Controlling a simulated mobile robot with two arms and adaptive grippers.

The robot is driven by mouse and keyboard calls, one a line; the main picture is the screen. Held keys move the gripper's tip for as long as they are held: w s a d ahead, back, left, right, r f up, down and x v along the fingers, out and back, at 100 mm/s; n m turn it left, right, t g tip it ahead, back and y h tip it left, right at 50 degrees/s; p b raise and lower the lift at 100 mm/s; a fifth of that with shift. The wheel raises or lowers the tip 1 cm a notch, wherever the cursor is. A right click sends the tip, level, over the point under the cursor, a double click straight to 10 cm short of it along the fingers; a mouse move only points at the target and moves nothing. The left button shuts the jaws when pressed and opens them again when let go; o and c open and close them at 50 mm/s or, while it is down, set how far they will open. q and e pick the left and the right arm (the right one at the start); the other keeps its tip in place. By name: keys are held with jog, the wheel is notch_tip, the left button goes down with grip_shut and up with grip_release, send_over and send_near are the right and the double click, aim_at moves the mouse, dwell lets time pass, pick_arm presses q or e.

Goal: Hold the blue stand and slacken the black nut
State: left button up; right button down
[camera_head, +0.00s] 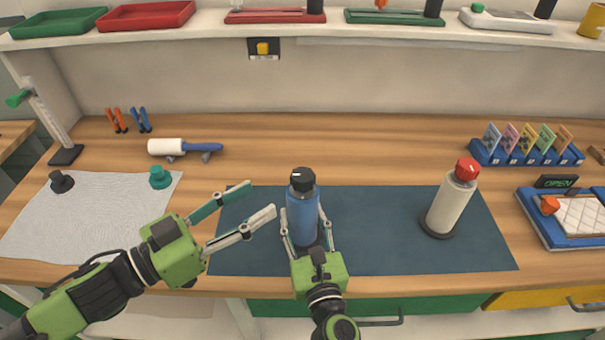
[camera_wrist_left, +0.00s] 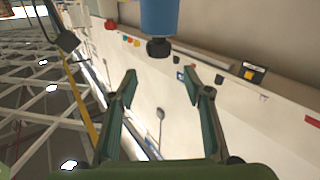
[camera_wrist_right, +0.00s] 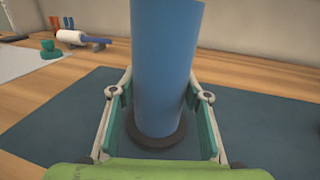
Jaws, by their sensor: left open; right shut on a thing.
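The blue stand (camera_head: 302,222) is upright on the dark mat, on a dark round base. The black nut (camera_head: 302,180) sits on its top. My right gripper (camera_head: 306,228) is shut on the blue stand low down. The right wrist view shows the blue stand (camera_wrist_right: 165,65) between both fingers, with its top out of frame. My left gripper (camera_head: 262,198) is open and empty, left of the blue stand and apart from it. In the left wrist view the black nut (camera_wrist_left: 158,48) lies beyond the open fingertips (camera_wrist_left: 160,76), beside the blue stand's end (camera_wrist_left: 160,15).
A white stand with a red top (camera_head: 449,200) is on the right of the dark mat (camera_head: 375,240). A teal knob (camera_head: 160,177) and a black knob (camera_head: 61,181) are on the pale cloth at left. A white-and-blue roller (camera_head: 185,147) lies behind.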

aim_at(294, 181)
pick_arm(q)
jog(key=shift+m, duration=0.7)
jog(key=x, duration=1.1)
jog(key=shift+w+d+f, duration=0.15)
jog(key=shift+d, duration=0.2)
jog(key=c, duration=1.1)
